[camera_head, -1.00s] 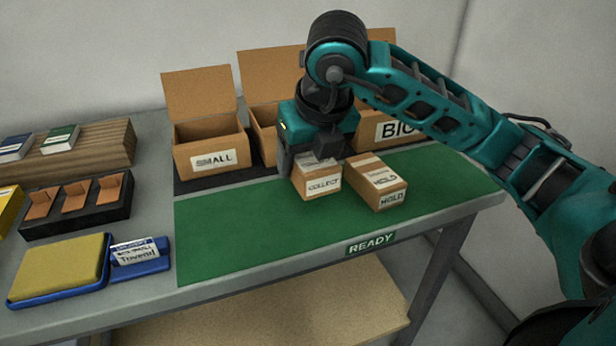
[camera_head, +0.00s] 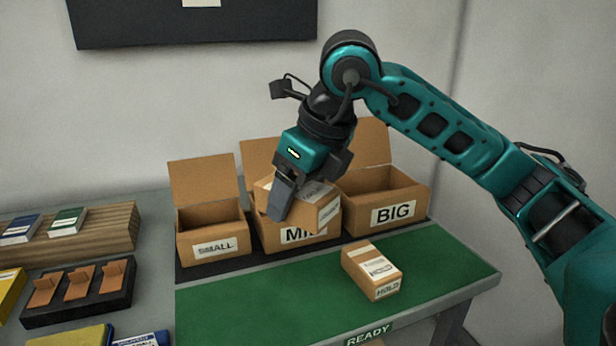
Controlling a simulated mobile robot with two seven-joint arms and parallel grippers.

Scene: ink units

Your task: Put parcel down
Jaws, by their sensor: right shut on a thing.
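My right gripper (camera_head: 292,200) is shut on a small cardboard parcel (camera_head: 318,205) with white labels. It holds the parcel tilted, in front of and over the opening of the middle box (camera_head: 268,238), whose label is partly hidden. Whether the parcel touches that box I cannot tell. The box labelled SMALL (camera_head: 212,232) stands to the left and the box labelled BIG (camera_head: 385,192) to the right. A second parcel labelled HOLD (camera_head: 372,270) lies on the green mat (camera_head: 250,305). My left gripper is not in view.
At the left are a wooden block (camera_head: 110,228) with books on it and a black rack (camera_head: 90,300) of brown pieces. A blue-and-yellow pad (camera_head: 70,337) is at the bottom edge. The mat is clear left of the HOLD parcel.

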